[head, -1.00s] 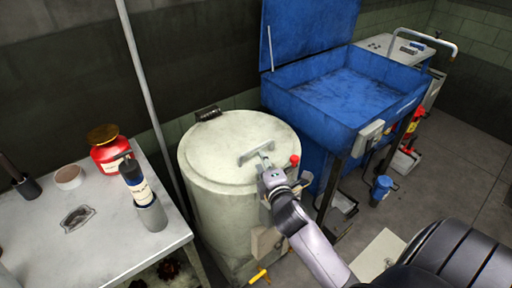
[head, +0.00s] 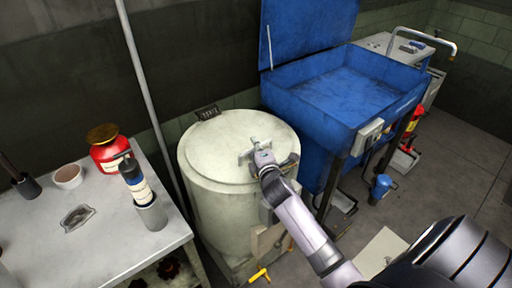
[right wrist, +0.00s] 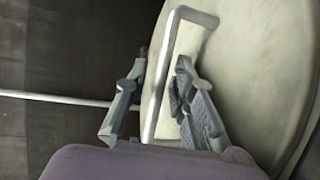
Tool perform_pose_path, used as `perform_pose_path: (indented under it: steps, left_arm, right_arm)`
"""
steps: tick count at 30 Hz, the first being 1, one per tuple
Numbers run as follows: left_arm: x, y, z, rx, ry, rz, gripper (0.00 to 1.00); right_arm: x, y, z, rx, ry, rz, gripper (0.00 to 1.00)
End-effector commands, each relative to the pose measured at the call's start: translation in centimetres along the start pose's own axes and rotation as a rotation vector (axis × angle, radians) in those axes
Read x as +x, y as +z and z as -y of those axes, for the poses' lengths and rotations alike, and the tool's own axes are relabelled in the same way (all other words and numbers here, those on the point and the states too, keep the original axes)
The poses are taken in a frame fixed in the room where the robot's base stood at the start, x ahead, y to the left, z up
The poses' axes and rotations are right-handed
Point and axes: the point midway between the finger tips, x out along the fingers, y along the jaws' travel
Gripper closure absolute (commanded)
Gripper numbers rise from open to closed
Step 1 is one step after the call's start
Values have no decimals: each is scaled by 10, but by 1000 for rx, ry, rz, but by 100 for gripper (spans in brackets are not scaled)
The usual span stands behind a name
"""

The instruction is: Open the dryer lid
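The dryer is a pale, cream drum, and its round lid (head: 222,150) is closed. A metal bar handle (head: 244,155) stands on the lid, partly hidden by my right gripper (head: 262,158). In the right wrist view, the handle (right wrist: 155,95) runs between the two fingers of my right gripper (right wrist: 162,65). The fingers are apart, with a gap to the bar on each side, so the gripper is open around the handle. My left gripper is not in view.
A blue wash basin (head: 345,95) with a raised lid stands right of the dryer. A worktable (head: 110,240) at left holds a red can (head: 108,152), a bottle (head: 136,182) and a cup. A vertical pole (head: 145,90) rises behind, near the dark wall.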

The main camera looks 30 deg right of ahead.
Motion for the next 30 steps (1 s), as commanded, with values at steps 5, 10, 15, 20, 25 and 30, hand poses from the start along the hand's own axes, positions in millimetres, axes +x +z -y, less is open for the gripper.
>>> perform_pose_path:
  steps: [5, 10, 15, 20, 25, 30]
  left_arm:
    - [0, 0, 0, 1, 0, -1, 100]
    - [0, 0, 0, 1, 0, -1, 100]
    - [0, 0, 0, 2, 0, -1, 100]
    - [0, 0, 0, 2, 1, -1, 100]
    - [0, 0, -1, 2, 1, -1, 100]
    - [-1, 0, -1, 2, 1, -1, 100]
  right_arm:
    - [0, 0, 0, 0, 0, 0, 91]
    - [0, 0, 0, 0, 0, 0, 100]
    - [0, 0, 0, 0, -1, 0, 100]
    - [0, 0, 1, -1, -1, 0, 100]
    - [0, 0, 1, -1, -1, 0, 100]
    - [0, 0, 0, -2, -2, 0, 100]
